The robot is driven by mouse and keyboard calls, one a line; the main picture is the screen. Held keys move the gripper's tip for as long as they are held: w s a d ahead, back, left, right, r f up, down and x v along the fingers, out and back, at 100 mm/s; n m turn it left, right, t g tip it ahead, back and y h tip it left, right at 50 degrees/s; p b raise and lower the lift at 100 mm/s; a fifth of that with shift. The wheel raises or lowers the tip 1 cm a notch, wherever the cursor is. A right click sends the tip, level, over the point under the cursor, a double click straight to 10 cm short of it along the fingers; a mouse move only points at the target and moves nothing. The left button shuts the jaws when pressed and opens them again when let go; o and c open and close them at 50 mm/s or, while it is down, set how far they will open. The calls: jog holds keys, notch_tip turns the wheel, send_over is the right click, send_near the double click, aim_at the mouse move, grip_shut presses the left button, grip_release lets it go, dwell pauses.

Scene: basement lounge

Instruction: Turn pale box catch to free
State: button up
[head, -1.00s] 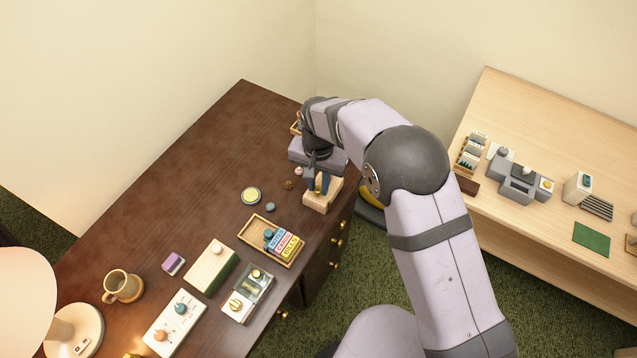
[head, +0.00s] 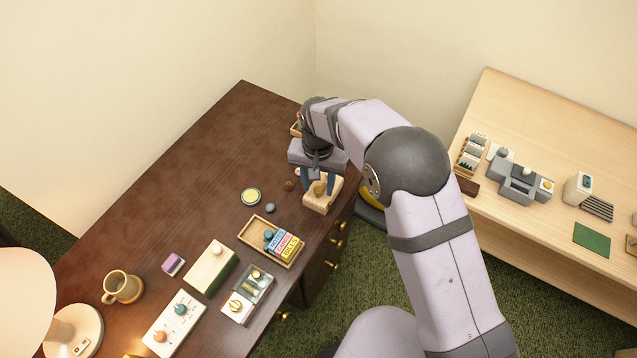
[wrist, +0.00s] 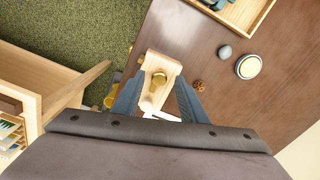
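A pale wooden block (head: 322,202) sits near the right edge of the dark desk. It also shows in the wrist view (wrist: 153,63), with a brass catch knob (wrist: 159,78) on its top. My gripper (head: 317,190) points down over this block. In the wrist view my gripper (wrist: 159,86) has its two blue fingers apart, one on each side of the knob, with visible gaps. I cannot tell how far the fingertips are above the block. In the head view the fingers partly hide the knob.
A cream-topped box (head: 206,262), a dial panel (head: 168,328) and a mug (head: 117,287) stand farther left. The upper left desk is clear.

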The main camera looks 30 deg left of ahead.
aim_at(319, 189)
jog(key=shift+r+b, duration=0.95)
jog(key=shift+r, duration=2.7)
jog(key=shift+n, duration=0.3)
